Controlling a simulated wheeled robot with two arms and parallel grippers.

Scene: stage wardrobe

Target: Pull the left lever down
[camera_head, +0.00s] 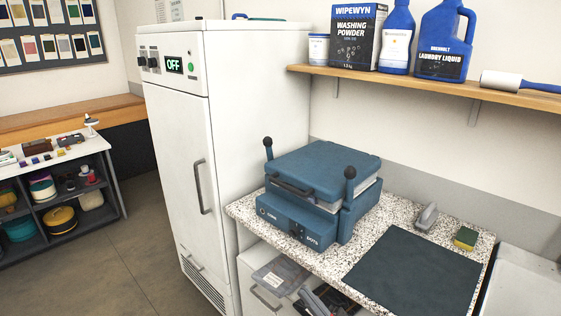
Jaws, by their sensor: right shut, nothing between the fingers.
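The blue press-like machine (318,195) stands on the speckled counter. Its left lever (268,150) is a short upright stick with a black knob at the machine's left side. Its right lever (349,185) stands upright with a black knob at the front right. A handle bar crosses the front of the lid, which looks lowered. My left gripper is not in view.
A tall white cabinet (180,140) reading OFF stands close to the machine's left. A dark mat (415,273), a grey handled object (426,217) and a sponge (466,238) lie to the right. A shelf (430,85) with bottles hangs above. Open floor lies left.

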